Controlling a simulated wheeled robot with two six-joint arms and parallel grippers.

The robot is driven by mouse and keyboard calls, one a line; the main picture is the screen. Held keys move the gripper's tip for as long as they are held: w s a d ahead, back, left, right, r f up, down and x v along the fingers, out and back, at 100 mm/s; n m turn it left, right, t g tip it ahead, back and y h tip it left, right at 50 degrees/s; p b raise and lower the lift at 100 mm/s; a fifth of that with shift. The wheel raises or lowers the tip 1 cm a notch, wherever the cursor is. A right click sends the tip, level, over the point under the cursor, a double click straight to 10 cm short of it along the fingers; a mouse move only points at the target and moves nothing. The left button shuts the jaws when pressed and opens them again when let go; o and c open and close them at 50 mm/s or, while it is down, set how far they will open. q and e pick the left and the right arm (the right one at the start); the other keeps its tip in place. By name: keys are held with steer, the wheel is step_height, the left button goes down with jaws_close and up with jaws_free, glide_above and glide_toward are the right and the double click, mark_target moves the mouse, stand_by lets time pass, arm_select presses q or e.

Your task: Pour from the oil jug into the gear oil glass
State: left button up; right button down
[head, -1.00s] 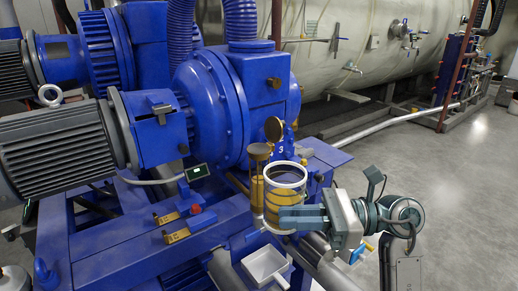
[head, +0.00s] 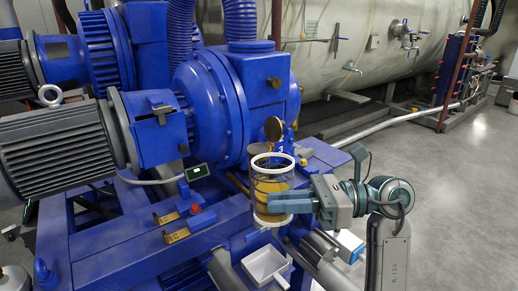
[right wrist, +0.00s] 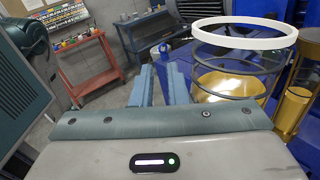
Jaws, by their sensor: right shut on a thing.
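My right gripper (head: 272,202) is shut on the jug, reaching in from the right. In the right wrist view the jug (right wrist: 237,60) is right of the fingers, and its grip point is not clear. The gear oil glass (right wrist: 294,108), a narrow amber-filled cylinder, shows at the right edge there. In the head view the jug mostly hides it. My left gripper is not in view.
A round brass disc (head: 273,128) stands behind the jug by a "3" mark. A white tray (head: 265,266) sits below on the blue frame. The grey motor (head: 60,148) and blue pump (head: 215,105) fill the left and back. Open floor (head: 460,200) lies right.

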mark_target(287, 183)
steer(key=shift+w+a+r+m, duration=0.15)
steer(key=shift+w+r+m, duration=0.35)
steer(key=shift+r, duration=0.2)
steer(key=shift+w+a+r+m, duration=0.1)
steer(key=shift+w+r+m, duration=0.25)
steer(key=shift+r+m, duration=0.3)
steer(key=w+a+r+m+h, duration=0.1)
steer(key=w+r+m, duration=0.3)
steer(key=r+m, duration=0.1)
steer(key=shift+w+r+g, duration=0.4)
steer(key=shift+r, duration=0.05)
steer(key=shift+w+a+r+m+g+h, duration=0.2)
steer(key=shift+w+r+m, duration=0.25)
steer(key=shift+r+m, duration=0.25)
steer(key=shift+w+a+r+m+g+h, duration=0.1)
steer(key=shift+w+r+m+g+h, duration=0.1)
steer(key=shift+w+r+m, duration=0.3)
stand_by(3.4)
steer(key=shift+s+r, duration=0.1)
steer(key=shift+r, duration=0.05)
